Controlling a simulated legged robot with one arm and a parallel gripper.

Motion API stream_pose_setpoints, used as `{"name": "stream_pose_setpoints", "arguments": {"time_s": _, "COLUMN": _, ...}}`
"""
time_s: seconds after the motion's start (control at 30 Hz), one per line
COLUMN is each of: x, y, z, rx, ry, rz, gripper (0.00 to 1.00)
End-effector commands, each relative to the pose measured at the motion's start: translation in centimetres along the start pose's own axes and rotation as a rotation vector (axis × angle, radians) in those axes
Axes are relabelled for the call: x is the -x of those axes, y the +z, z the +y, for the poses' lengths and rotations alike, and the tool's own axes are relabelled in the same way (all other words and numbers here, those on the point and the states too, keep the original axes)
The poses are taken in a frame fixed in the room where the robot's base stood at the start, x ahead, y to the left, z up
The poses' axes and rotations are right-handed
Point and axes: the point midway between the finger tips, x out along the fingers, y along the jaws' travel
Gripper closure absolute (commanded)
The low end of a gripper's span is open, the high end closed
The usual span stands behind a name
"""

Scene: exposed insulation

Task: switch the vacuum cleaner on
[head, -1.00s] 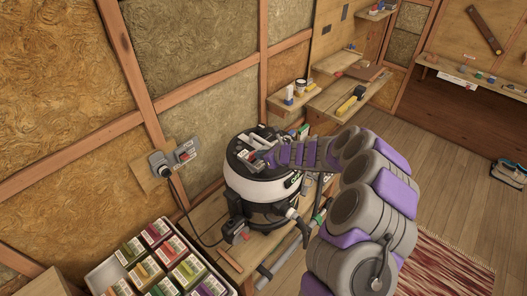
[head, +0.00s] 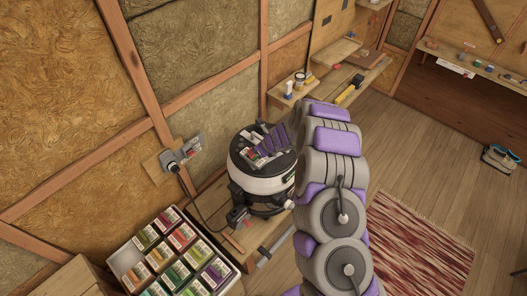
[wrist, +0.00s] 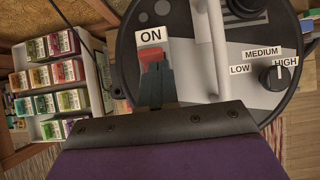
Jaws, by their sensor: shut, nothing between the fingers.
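The vacuum cleaner (head: 262,184) is a black drum with a white band, standing upright on a low wooden bench. In the wrist view its grey top (wrist: 185,50) carries a red switch (wrist: 152,60) below a white ON label (wrist: 151,36). My gripper (wrist: 154,90) is shut and empty, its tips at the near edge of the red switch; whether they touch it I cannot tell. The fingers hide the switch's near part. In the head view my gripper (head: 262,151) is over the cleaner's top. A black dial (wrist: 273,78) sits right of a pale handle bar (wrist: 208,45).
A cable runs from the cleaner to a plug (head: 173,166) at the wall socket. A tray (head: 122,262) of coloured boxes stands at left. Small items sit on the wall shelf (head: 310,90) behind. The wooden floor at right is mostly clear, with a red rug (head: 420,245).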

Motion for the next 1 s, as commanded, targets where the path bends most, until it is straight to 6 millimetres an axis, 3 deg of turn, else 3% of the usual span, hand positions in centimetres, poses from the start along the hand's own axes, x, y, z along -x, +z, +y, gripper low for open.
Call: {"name": "stream_pose_setpoints", "arguments": {"time_s": 1.0, "x": 1.3, "y": 0.8, "z": -0.1, "rx": -0.002, "ry": 0.0, "rz": -0.002, "gripper": 1.0}}
